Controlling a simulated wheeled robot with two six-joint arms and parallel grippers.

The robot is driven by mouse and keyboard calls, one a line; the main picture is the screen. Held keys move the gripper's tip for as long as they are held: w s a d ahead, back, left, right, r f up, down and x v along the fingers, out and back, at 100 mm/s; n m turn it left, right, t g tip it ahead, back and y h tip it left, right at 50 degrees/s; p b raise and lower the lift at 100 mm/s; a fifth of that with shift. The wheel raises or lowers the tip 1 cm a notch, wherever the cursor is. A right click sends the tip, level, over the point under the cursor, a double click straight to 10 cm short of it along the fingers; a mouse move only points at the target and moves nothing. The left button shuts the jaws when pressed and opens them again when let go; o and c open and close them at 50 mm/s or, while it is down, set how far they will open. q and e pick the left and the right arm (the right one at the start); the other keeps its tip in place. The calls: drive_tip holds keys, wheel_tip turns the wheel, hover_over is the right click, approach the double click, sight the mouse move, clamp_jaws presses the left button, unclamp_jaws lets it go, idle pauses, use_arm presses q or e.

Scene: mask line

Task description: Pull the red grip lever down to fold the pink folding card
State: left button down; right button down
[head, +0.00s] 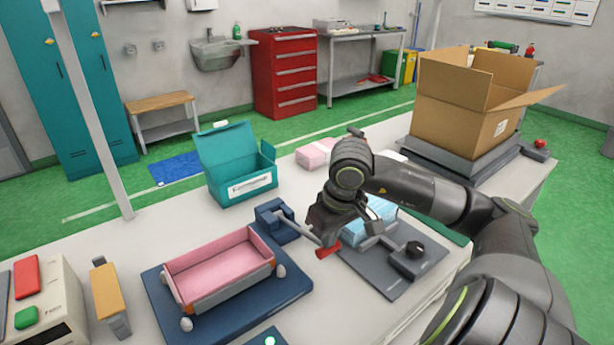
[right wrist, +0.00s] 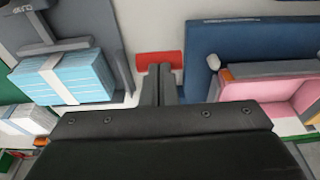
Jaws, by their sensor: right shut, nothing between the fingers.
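The pink folding card (head: 218,272) sits in a dark blue fixture (head: 292,290) on the table, its sides standing up like an open tray. It also shows in the right wrist view (right wrist: 265,98). A grey lever slopes from the fixture's blue block to the red grip (head: 328,250), which looks low, near the table top. My right gripper (head: 326,236) is shut and empty just above the grip. In the right wrist view its fingertips (right wrist: 160,68) overlap the edge of the red grip (right wrist: 158,58); I cannot tell whether they touch. My left gripper is out of view.
A grey plate (head: 385,285) with a black knob and a stack of blue masks (head: 372,222) lies right of the grip. A teal box (head: 232,185) stands behind the fixture. A cardboard box (head: 465,105) is at the back right. A button console (head: 45,310) stands at the left.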

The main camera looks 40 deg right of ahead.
drive_tip(key=s+r+p, duration=0.4)
drive_tip(key=r+p, duration=0.2)
drive_tip(key=r, duration=0.1)
drive_tip(key=shift+s+a, duration=0.15)
drive_tip(key=shift+a, duration=0.05)
idle(0.5)
drive_tip(key=shift+f, duration=0.1)
idle(0.4)
